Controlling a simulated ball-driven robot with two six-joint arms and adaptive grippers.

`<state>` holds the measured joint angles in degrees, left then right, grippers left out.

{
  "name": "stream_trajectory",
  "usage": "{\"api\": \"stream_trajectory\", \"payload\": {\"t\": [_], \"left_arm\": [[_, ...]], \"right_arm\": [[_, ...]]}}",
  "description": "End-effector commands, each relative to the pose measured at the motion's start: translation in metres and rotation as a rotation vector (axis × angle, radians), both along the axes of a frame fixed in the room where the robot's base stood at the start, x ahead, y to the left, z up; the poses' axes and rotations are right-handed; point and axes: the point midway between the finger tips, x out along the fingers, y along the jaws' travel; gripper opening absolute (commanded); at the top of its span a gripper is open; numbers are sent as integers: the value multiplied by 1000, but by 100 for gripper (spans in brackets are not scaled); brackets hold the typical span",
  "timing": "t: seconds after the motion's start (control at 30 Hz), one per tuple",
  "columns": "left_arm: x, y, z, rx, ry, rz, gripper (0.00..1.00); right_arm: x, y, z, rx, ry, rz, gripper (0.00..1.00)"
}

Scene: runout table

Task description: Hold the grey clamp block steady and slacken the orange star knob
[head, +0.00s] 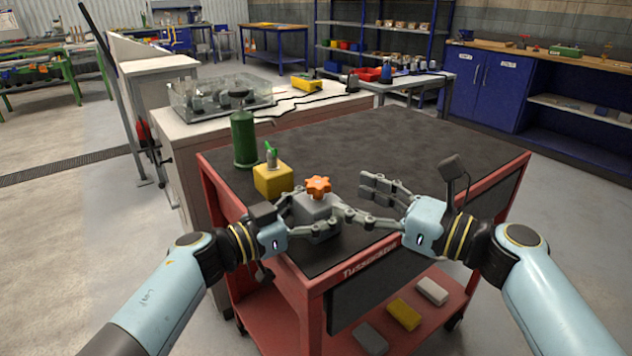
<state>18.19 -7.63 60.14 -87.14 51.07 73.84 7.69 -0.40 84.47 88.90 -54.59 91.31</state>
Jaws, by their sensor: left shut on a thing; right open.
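The grey clamp block (318,212) sits near the front left corner of the dark top of the red cart (420,142). The orange star knob (318,186) is on top of the block. My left gripper (305,217) is shut on the block from the left, its fingers covering part of the block's sides. My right gripper (352,196) is open and empty to the right of the block. One of its fingers reaches close to the block's right side, below the knob; I cannot tell whether it touches.
A yellow block (272,180) with a green-topped piece stands just behind the clamp block. A dark green cylinder (244,140) stands farther back. The cart top's back and right are clear. The lower shelf holds a yellow block (404,314) and grey blocks.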

Motion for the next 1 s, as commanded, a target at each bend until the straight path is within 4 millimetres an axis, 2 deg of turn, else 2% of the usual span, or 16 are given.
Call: {"api": "stream_trajectory", "payload": {"t": [0.2,0.4,0.8,1.0], "left_arm": [[0,0,0,0,0,1,6],[0,0,0,0,0,1,6],[0,0,0,0,0,1,6],[0,0,0,0,0,1,6]], "right_arm": [[28,39,1,4,0,0,64],[44,62,0,1,0,1,64],[49,69,0,-1,0,0,64],[49,69,0,-1,1,1,38]]}}
